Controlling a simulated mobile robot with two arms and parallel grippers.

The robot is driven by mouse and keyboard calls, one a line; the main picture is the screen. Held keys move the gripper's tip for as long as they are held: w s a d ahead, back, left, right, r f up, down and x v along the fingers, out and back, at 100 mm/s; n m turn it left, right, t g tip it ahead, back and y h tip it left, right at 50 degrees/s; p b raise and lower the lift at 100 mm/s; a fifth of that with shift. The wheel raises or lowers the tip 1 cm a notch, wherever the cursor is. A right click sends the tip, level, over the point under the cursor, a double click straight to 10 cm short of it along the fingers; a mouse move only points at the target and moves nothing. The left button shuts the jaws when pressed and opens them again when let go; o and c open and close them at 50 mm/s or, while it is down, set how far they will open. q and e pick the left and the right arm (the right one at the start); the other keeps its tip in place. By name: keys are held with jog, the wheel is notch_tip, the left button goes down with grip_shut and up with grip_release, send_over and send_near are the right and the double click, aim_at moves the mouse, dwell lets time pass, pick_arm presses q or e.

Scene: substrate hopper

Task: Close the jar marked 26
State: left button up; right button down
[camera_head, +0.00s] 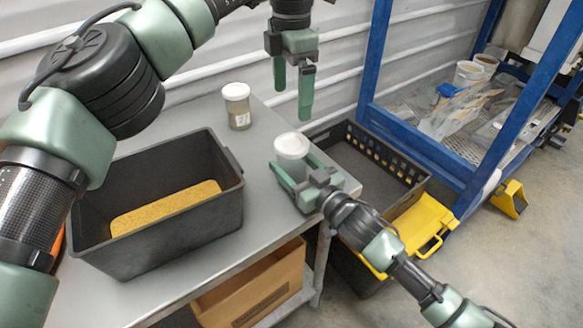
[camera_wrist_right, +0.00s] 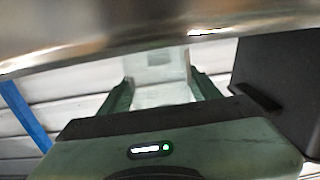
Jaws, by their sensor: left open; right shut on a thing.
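A jar with a pale round top (camera_head: 292,146) stands at the right part of the grey table, between the fingers of my right gripper (camera_head: 293,165), which is shut on it. In the right wrist view the pale, translucent jar (camera_wrist_right: 158,72) also sits between the two green fingers. I cannot tell whether its top is a seated lid, and its marking is hidden. My left gripper (camera_head: 292,95) is open and empty, pointing down above and behind the held jar. Another jar (camera_head: 238,107) with a white lid stands farther back; its small label is unreadable.
A dark bin (camera_head: 225,215) with a yellow block of material fills the table's left part. A black crate (camera_head: 400,200) and blue frame (camera_head: 372,60) stand beyond the right edge. A cardboard box (camera_head: 255,290) sits below. The tabletop between bin and jars is clear.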

aim_at(300, 171)
jog(key=shift+c, duration=1.3)
grip_release()
jog(key=b+v, duration=0.1)
jog(key=v, duration=0.5)
jog(key=shift+s+d+f, duration=0.1)
jog(key=shift+s+d, duration=0.1)
jog(key=shift+d, duration=0.05)
jog(key=shift+s+d, duration=0.3)
jog(key=shift+s, duration=0.2)
